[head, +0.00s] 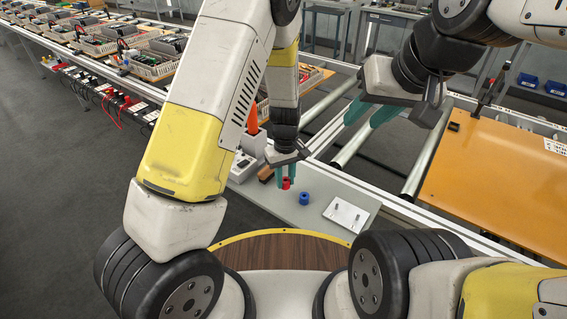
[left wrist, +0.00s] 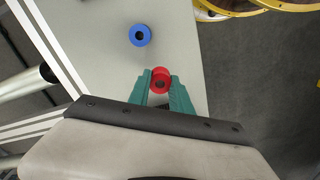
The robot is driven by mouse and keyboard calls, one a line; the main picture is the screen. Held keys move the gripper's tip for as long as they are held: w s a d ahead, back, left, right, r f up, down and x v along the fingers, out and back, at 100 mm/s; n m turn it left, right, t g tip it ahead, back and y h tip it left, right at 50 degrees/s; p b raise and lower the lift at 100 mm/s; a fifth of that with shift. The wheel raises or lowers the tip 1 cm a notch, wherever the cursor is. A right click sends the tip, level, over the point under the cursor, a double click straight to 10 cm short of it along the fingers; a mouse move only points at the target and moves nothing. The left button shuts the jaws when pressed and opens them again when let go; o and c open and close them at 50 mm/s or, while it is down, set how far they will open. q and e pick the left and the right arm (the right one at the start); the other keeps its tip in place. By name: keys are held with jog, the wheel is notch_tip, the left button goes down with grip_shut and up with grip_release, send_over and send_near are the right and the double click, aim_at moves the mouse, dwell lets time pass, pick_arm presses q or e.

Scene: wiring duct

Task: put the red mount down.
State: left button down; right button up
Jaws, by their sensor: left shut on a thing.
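The red mount (head: 286,183) is a small ring-shaped piece with a dark hole. It also shows in the left wrist view (left wrist: 161,75). My left gripper (head: 286,180) is shut on it, with a green finger on each side, over the grey table (head: 325,176). I cannot tell whether the mount touches the table. A blue mount (head: 304,198) stands on the table to the right of it, apart from the gripper; it also shows in the left wrist view (left wrist: 140,36). My right gripper (head: 369,112) is raised over the conveyor frame, its green fingers apart and nothing visible between them.
A white plate with two small pegs (head: 346,215) lies on the table right of the blue mount. An orange panel (head: 490,185) lies on the frame at the right. An orange-handled tool (head: 252,118) stands in a holder behind the left gripper.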

aim_at(284, 183)
pick_arm(q)
jog(key=shift+w+a, duration=0.15)
jog(key=shift+w, duration=0.45)
jog(key=shift+w+a+f, duration=0.1)
jog(key=shift+w+f, duration=0.05)
jog(key=shift+f, duration=0.75)
jog(key=shift+w+f, duration=0.15)
jog(key=shift+f, duration=0.75)
jog(key=shift+f, duration=0.15)
jog(key=c, duration=1.2)
grip_release()
jog(key=shift+o, duration=0.2)
